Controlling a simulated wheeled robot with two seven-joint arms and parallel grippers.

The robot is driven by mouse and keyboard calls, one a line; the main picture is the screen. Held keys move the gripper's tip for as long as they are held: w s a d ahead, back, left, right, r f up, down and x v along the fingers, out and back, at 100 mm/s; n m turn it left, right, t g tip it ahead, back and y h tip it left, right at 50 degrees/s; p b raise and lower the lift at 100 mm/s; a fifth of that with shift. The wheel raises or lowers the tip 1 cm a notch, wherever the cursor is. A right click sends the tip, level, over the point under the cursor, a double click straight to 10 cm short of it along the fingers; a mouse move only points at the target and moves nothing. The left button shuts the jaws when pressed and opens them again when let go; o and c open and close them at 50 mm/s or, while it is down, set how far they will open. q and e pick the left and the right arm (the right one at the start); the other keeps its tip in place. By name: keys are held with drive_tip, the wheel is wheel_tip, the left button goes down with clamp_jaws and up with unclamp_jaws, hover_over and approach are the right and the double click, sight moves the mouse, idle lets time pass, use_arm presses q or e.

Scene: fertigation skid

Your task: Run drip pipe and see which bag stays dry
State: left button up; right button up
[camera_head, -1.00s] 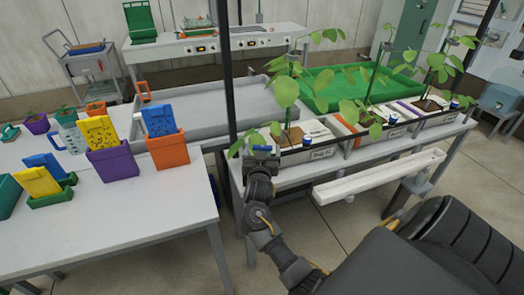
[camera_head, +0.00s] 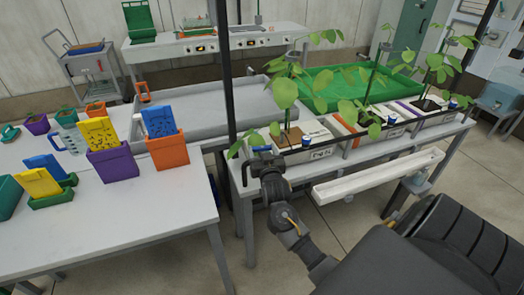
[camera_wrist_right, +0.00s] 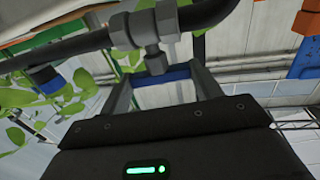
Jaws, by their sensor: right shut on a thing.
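My right gripper (camera_head: 264,155) is at the left end of the planted row. In the right wrist view its two fingers (camera_wrist_right: 165,88) are shut on a blue valve handle (camera_wrist_right: 174,75). The handle hangs under a grey fitting (camera_wrist_right: 152,24) on the black drip pipe (camera_wrist_right: 75,47). Several white bags with leafy plants stand in a row on the bench; the nearest bag (camera_head: 318,129) has a front label too small to read. Another blue handle (camera_head: 309,140) sits in front of it. I cannot tell whether water flows or which bag is dry. My left gripper is out of view.
A white gutter (camera_head: 375,178) runs below the bags' front. A dark upright post (camera_head: 230,90) stands close left of my right gripper. The left table (camera_head: 140,215) carries colored boxes and cards, with its front part clear. A grey tray (camera_head: 205,110) lies behind.

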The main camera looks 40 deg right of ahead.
drive_tip(key=o, duration=1)
drive_tip(key=b+v, duration=0.1)
drive_tip(key=v, duration=0.9)
drive_tip(key=shift+s, duration=0.4)
drive_tip(key=shift+a+r, duration=0.1)
drive_tip(key=shift+r, duration=0.05)
